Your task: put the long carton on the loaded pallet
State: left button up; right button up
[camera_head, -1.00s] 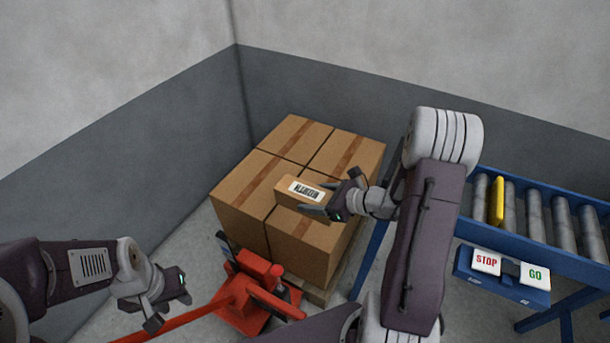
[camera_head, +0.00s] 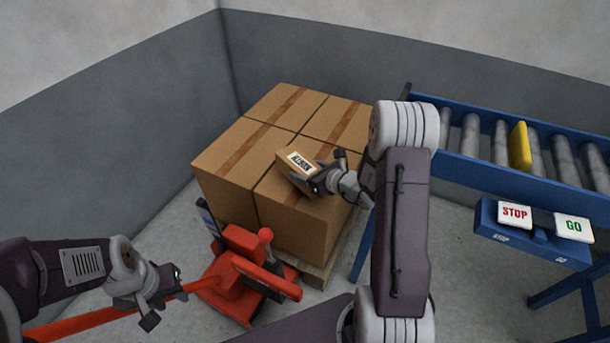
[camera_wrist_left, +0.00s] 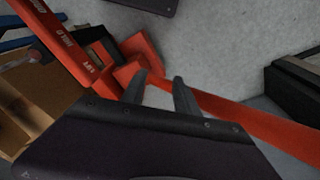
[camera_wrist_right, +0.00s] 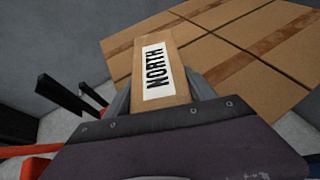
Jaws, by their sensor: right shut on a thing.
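The long carton (camera_head: 290,170) is a small brown box with a white label on its top. In the right wrist view its label reads NORTH, and the carton (camera_wrist_right: 155,105) sits between the fingers. My right gripper (camera_head: 322,178) is shut on it, over the front part of the stacked load. I cannot tell whether the carton touches the boxes below. The loaded pallet (camera_head: 318,276) carries several large taped brown boxes (camera_head: 225,160) side by side. My left gripper (camera_head: 166,298) is empty and open, low at the left; its parted fingers show in the left wrist view (camera_wrist_left: 160,92).
A red pallet jack (camera_head: 240,290) stands in front of the pallet, its long handle running under my left gripper. A blue roller conveyor (camera_head: 480,175) with a yellow piece (camera_head: 520,145) and a STOP/GO panel (camera_head: 535,235) is at the right. Grey walls close off the back and left.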

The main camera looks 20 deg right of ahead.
jog(key=shift+f+b, duration=1.05)
jog(key=shift+f, duration=0.9)
jog(key=o, duration=1.8)
jog(key=shift+r+p, duration=0.25)
jog(key=shift+p, duration=0.1)
jog(key=p+v, duration=0.3)
jog(key=v, duration=0.9)
